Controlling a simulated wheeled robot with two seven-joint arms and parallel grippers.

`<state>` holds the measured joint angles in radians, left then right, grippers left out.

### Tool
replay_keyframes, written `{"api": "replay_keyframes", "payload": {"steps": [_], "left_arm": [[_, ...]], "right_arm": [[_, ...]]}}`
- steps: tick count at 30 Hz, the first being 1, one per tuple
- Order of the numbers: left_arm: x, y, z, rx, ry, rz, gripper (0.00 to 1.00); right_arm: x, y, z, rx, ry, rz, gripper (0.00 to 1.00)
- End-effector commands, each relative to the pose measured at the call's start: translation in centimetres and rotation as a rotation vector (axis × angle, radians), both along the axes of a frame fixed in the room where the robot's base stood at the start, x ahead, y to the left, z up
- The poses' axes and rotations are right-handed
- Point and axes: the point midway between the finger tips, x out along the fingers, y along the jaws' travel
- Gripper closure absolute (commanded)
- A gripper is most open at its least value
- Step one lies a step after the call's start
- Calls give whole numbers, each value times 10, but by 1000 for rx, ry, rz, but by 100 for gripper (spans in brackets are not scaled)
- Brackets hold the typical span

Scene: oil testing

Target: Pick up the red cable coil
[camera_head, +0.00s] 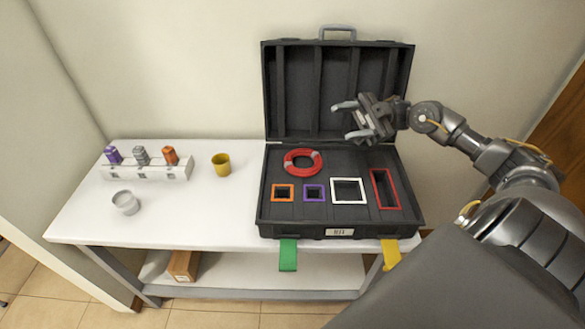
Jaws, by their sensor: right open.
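The red cable coil (303,170) lies flat in the back left of the open black case (265,205), a ring with pale bands on it. My right gripper (349,122) comes in from the right and is open and empty. It hangs over the back of the case, in front of the raised lid, to the right of the coil and apart from it. My left gripper is not in view.
The case holds orange, purple, white and red framed slots (385,189). On the white table (200,215) stand a rack (148,171) with several coloured pieces, a yellow cup (221,165) and a grey cup (126,203). The table's middle left is clear.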

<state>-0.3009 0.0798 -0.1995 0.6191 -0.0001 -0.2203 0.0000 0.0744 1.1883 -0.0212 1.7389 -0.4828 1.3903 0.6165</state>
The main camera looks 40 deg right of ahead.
Motion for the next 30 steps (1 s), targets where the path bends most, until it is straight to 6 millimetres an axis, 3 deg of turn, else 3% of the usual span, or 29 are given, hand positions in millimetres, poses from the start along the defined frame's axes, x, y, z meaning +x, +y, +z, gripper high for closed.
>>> {"api": "replay_keyframes", "payload": {"steps": [5, 14, 21, 25, 30], "left_arm": [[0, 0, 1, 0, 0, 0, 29], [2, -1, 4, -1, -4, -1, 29], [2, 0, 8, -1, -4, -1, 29], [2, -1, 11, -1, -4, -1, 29], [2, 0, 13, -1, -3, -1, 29]], "right_arm": [[17, 29, -7, -43, -41, -17, 52], [51, 94, -39, -238, -139, -43, 52], [72, 153, -89, -660, -423, 38, 52], [80, 148, -118, -966, -664, 157, 52], [95, 101, -131, -1327, -957, 365, 52]]}}
